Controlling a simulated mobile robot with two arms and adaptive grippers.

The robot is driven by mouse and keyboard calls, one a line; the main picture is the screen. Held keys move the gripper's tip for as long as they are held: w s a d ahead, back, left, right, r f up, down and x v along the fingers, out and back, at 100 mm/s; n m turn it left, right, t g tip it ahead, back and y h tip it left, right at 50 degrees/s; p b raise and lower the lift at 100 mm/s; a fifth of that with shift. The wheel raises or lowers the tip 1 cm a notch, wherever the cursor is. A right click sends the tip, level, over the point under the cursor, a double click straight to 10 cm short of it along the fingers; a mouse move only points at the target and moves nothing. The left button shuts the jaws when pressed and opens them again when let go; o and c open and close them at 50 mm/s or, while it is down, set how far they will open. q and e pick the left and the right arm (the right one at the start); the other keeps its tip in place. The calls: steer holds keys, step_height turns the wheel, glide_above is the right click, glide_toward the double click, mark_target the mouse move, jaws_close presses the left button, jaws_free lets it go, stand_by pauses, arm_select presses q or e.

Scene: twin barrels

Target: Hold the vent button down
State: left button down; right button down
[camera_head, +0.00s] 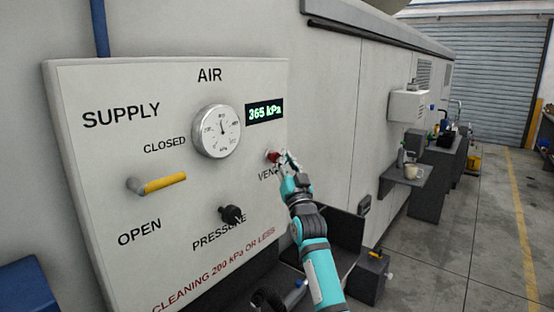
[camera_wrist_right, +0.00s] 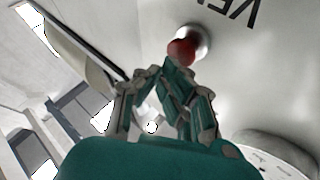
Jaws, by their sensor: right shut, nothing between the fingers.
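The red vent button (camera_head: 271,156) sits at the right edge of the white air panel (camera_head: 90,185), above the partly hidden word VENT. My right gripper (camera_head: 287,160) is shut and empty, with its fingertips just to the right of the button. In the right wrist view the red button (camera_wrist_right: 183,52) stands out on a silver collar, and the shut fingertips (camera_wrist_right: 168,70) are right by its lower edge. I cannot tell whether they touch it. The display (camera_head: 265,112) reads 365 kPa. My left gripper is not in view.
The panel also carries a round dial gauge (camera_head: 217,131), a yellow supply lever (camera_head: 160,184) lying nearly level, and a black pressure knob (camera_head: 231,214). A shelf with a cup (camera_head: 411,171) is on the wall further right. Open floor (camera_head: 455,250) lies to the right.

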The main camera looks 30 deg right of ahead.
steer(key=shift+w+a, duration=0.2)
steer(key=shift+w, duration=0.3)
stand_by(1.2)
steer(key=shift+s+d, duration=0.35)
steer(key=shift+s, duration=0.5)
steer(key=s, duration=0.1)
steer(key=s+d+p, duration=0.1)
steer(key=s, duration=0.1)
steer(key=s+d, duration=0.1)
steer(key=shift+s+p, duration=0.35)
steer(key=shift+p, duration=0.05)
steer(key=shift+a+f, duration=0.1)
steer(key=shift+f, duration=0.05)
